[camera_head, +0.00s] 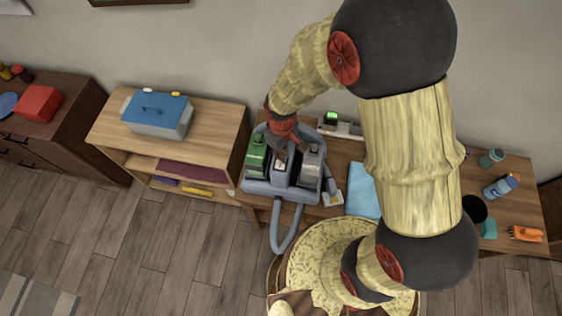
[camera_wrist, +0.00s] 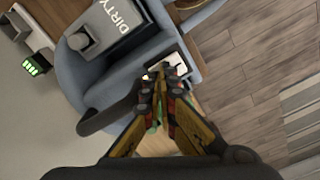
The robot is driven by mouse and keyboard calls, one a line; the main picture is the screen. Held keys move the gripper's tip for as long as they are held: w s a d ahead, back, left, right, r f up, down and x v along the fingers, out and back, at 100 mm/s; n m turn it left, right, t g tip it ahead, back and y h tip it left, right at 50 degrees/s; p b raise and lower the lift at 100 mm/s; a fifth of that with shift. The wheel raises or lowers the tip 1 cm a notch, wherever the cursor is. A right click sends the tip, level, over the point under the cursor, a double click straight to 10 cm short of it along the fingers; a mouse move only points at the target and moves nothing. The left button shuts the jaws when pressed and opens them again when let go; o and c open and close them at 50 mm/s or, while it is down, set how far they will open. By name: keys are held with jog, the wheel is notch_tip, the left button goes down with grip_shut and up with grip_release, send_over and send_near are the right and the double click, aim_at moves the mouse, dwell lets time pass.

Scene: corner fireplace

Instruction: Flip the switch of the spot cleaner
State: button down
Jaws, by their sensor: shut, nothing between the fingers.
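The spot cleaner (camera_head: 262,186) is a blue-grey machine on the wooden table, with a green tank (camera_head: 256,152) on its left and a grey tank (camera_head: 311,160) on its right. In the wrist view its body (camera_wrist: 72,72) and a dark tank marked DIRTY (camera_wrist: 104,28) fill the upper left. My gripper (camera_head: 280,152) is over the back middle of the cleaner, between the two tanks. In the wrist view my gripper (camera_wrist: 160,76) is shut and empty, its tips in front of a small white patch. The switch cannot be made out; my fingers cover that area.
A wooden shelf unit (camera_head: 215,118) with a blue-lidded box (camera_head: 158,112) stands left of the table. A light-blue cloth (camera_head: 362,190), a spray bottle (camera_head: 500,186) and an orange item (camera_head: 525,234) lie to the right. A hose (camera_head: 288,236) hangs in front of the cleaner.

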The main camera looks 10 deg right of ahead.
jog(key=shift+f, duration=0.35)
jog(key=shift+r, duration=0.2)
jog(key=shift+r+p, duration=2.25)
jog(key=shift+r, duration=1.15)
jog(key=shift+s+m, duration=0.25)
jog(key=shift+m, duration=0.05)
jog(key=s+d+r+m+t+b, duration=0.5)
jog(key=s+d+b, duration=0.6)
jog(key=b, duration=1.2)
notch_tip(320, 180, up, 2)
jog(key=shift+s+d+r+m+t+b, duration=0.15)
jog(key=shift+s+d+m+t+b, duration=0.3)
jog(key=shift+m, duration=0.75)
